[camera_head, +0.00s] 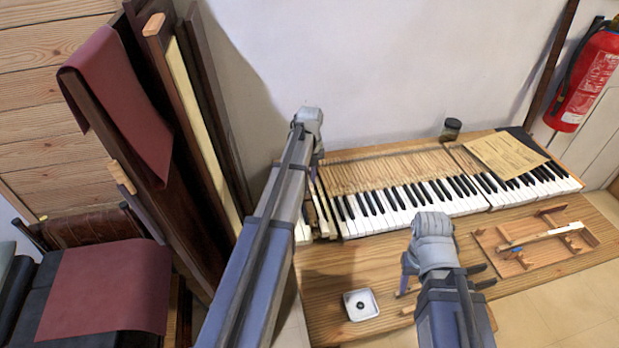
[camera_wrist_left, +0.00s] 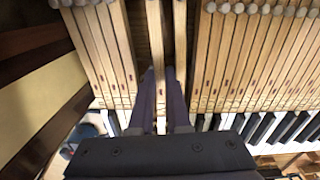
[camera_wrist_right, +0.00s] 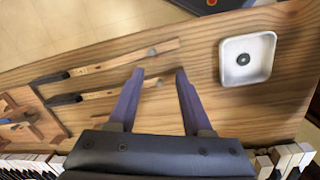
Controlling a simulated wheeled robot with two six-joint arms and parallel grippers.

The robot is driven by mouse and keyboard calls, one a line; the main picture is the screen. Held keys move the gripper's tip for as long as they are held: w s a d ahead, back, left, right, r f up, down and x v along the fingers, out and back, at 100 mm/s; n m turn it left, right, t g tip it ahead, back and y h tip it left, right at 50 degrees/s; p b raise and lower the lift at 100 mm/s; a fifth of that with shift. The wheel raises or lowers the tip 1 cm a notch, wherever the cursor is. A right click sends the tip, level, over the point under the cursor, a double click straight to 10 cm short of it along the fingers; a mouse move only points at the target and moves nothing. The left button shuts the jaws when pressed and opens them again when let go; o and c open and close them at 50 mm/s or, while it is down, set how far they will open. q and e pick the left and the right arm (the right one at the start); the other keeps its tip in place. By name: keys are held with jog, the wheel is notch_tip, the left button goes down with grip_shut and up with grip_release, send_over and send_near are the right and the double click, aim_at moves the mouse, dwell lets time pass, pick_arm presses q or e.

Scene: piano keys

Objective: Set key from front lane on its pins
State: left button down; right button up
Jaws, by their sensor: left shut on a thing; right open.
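My left gripper (camera_head: 317,157) is at the left end of the keyboard. In the left wrist view the left gripper (camera_wrist_left: 163,75) is shut on a wooden key (camera_wrist_left: 155,35), which lies in line with its neighbours, with dark gaps on both sides. Its front end is hidden by the fingers, and I cannot tell whether it sits on its pins. My right gripper (camera_wrist_right: 157,75) is open and empty above the bench. Two loose black-ended keys lie there, one farther key (camera_wrist_right: 115,63) and one nearer key (camera_wrist_right: 100,95) partly behind a finger.
The keyboard (camera_head: 400,205) fills the bench's back, with a paper sheet (camera_head: 503,153) and a jar (camera_head: 451,129) at the right. A white dish (camera_head: 361,304) stands at the bench front. A wooden jig board (camera_head: 500,262) holding a key lies right. Tall boards (camera_head: 185,110) stand left.

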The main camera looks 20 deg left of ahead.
pick_arm(q)
jog(key=shift+f, duration=0.3)
pick_arm(e)
jog(key=shift+f, duration=0.25)
pick_arm(q)
jog(key=c, duration=1.2)
grip_release()
jog(key=shift+r, duration=0.1)
pick_arm(e)
jog(key=shift+r, duration=0.1)
pick_arm(q)
jog(key=shift+r+p, duration=0.95)
jog(key=shift+r, duration=0.15)
pick_arm(e)
jog(key=shift+r, duration=1.05)
pick_arm(q)
jog(key=o, duration=0.5)
